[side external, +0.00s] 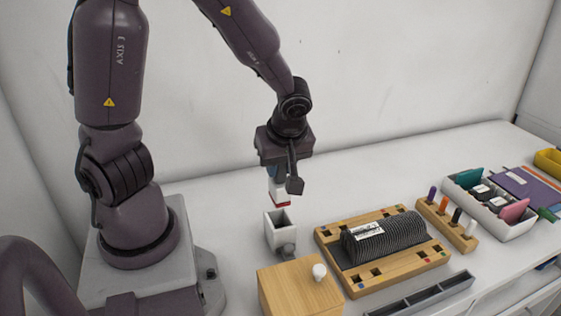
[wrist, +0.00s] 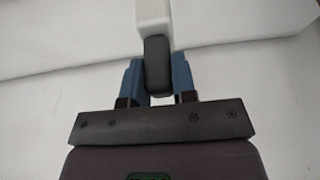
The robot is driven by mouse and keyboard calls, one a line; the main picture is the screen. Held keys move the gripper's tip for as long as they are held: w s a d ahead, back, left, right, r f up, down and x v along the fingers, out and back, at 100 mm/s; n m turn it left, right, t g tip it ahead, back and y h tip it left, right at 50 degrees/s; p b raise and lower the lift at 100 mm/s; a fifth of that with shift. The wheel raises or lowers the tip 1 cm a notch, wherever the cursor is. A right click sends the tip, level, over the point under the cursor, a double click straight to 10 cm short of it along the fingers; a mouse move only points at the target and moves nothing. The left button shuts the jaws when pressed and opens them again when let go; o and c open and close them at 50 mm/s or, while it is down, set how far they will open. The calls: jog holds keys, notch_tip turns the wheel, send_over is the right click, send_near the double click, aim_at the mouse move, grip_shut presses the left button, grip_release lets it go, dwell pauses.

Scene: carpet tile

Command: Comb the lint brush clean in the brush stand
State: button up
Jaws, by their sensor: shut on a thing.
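My gripper (wrist: 157,85) is shut on the lint brush, with its blue fingers on either side of the dark grey handle (wrist: 156,65). The brush's white part (wrist: 153,12) extends beyond the fingers in the wrist view. In the side view the lint brush (side external: 279,191) hangs below my gripper (side external: 277,174), white with a red lower edge. The brush stand (side external: 273,237), a white open-topped box with a dark grey piece at its front, is just below the brush. The brush looks above the opening; a small gap seems to show. The stand's inside is mostly hidden.
A wooden block (side external: 285,290) with a white knob stands close in front of the stand. A peg rack (side external: 450,228) and a white bin (side external: 515,229) lie farther right. The table behind is clear.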

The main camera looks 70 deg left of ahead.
aim_at(280, 201)
jog(key=shift+f, duration=4.75)
jog(key=o, duration=1)
jog(key=v, duration=1.3)
